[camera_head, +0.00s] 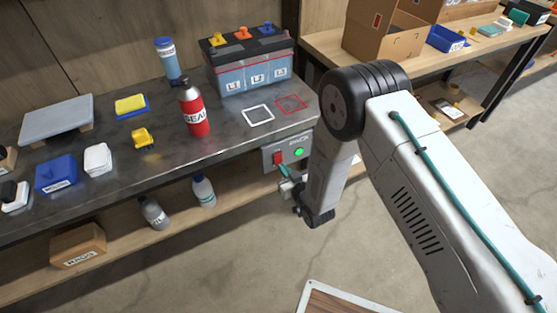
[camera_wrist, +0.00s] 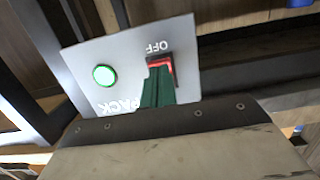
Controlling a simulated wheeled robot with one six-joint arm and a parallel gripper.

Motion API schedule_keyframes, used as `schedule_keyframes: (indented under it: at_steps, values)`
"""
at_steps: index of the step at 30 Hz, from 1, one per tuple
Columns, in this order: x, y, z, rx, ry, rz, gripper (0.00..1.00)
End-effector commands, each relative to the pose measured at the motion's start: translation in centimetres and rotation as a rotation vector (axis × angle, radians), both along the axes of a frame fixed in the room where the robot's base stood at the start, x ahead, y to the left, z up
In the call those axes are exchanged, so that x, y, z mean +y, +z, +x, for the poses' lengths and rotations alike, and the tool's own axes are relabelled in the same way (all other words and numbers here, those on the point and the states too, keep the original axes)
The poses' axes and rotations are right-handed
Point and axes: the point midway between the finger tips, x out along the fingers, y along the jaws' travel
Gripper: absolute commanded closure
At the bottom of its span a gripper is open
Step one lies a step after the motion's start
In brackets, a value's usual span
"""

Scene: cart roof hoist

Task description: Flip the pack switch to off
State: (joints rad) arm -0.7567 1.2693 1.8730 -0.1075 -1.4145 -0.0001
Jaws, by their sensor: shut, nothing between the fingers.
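The pack switch panel (camera_head: 288,144) is a grey plate on the front edge of the workbench. It carries a red pack switch (camera_head: 277,158) and a lit green lamp (camera_head: 299,152). My gripper (camera_head: 283,168) is shut and empty, with its teal fingertips at the lower part of the switch. There my shut gripper (camera_wrist: 158,70) covers much of the red switch (camera_wrist: 162,64). I cannot tell whether the fingertips touch it. The green lamp (camera_wrist: 104,75) glows.
On the workbench (camera_head: 95,208) stand a battery pack (camera_head: 250,78) with coloured terminals, a red SEAL bottle (camera_head: 194,112) and a blue bottle (camera_head: 167,60). A lower shelf (camera_head: 120,258) holds two bottles and a box. The floor in front is mostly clear.

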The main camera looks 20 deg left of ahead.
Motion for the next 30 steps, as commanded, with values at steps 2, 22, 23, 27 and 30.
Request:
schedule_keyframes:
  at_steps: [2,22,23,27,30]
  values:
    - [0.1,-0.03,0.07,0.0,0.0,0.0,1.0]
    - [0.86,-0.18,0.72,-0.001,0.0,0.001,1.0]
    - [0.88,-0.17,0.74,0.0,0.0,0.0,1.0]
    - [0.85,-0.17,0.71,0.0,0.0,0.0,1.0]
    - [0.59,-0.13,0.51,0.001,0.0,-0.001,1.0]
